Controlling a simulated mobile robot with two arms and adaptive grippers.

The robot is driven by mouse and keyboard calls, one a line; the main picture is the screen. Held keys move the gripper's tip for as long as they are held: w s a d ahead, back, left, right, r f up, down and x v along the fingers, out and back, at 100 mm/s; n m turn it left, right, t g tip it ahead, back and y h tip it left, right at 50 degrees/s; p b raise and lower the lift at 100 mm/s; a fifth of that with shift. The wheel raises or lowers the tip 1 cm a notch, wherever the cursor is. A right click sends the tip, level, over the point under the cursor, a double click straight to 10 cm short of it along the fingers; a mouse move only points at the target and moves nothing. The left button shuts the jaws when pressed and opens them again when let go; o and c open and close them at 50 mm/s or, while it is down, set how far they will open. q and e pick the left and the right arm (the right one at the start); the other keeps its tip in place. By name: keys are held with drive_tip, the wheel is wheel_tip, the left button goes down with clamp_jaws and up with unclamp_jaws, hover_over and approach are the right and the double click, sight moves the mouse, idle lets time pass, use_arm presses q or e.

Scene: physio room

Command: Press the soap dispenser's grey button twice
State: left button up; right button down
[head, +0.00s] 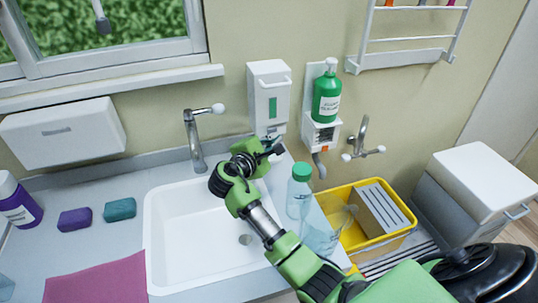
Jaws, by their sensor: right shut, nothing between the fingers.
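A white wall dispenser (268,98) with a green window hangs behind the sink, to the right of the tap. Its underside, where a small greyish part shows, is just above my right gripper. A grey button is too small to make out clearly. My right gripper (274,147) is shut and empty, just below the dispenser; I cannot tell whether it touches it. A green pump bottle (326,97) sits in a white wall holder with an orange part to the right. My left gripper is not in view.
My right arm crosses the white sink (185,235). A metal tap (195,140) stands left of the dispenser. A clear bottle with green cap (299,190) and a yellow crate (345,195) are to the right. Purple and teal blocks (120,209) lie on the left counter.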

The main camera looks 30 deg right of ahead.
drive_tip(key=shift+s, duration=0.15)
drive_tip(key=s+a+p, duration=0.1)
drive_tip(key=s+p, duration=0.3)
drive_tip(key=s, duration=0.2)
drive_tip(key=shift+a, duration=0.25)
drive_tip(key=shift+w, duration=0.1)
idle(1.8)
